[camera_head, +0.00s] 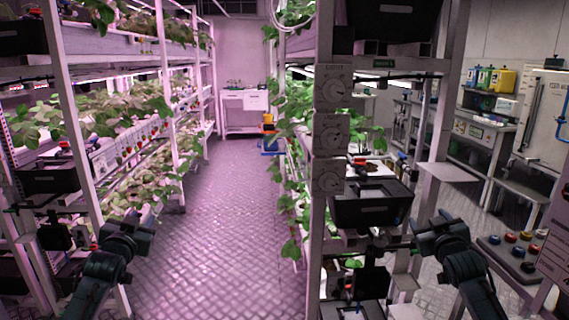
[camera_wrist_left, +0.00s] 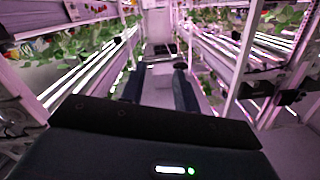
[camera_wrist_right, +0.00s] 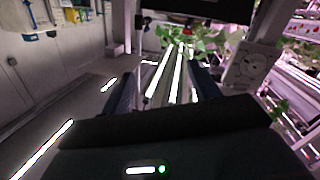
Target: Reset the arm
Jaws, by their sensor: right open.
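My left gripper (camera_head: 129,222) is raised at the lower left of the head view, over the aisle beside the left rack. In the left wrist view its two dark fingers (camera_wrist_left: 159,88) stand apart with nothing between them. My right gripper (camera_head: 433,224) is at the lower right of the head view, to the right of the near rack post. In the right wrist view its fingers (camera_wrist_right: 165,90) are apart and empty. Both arms come up from the bottom edge with bent links.
Planted racks line both sides of the aisle (camera_head: 205,235), the left rack (camera_head: 88,130) close to my left arm. A black bin (camera_head: 372,207) on the near right rack is close to my right gripper. A button panel (camera_head: 515,250) stands at far right. The aisle floor is clear.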

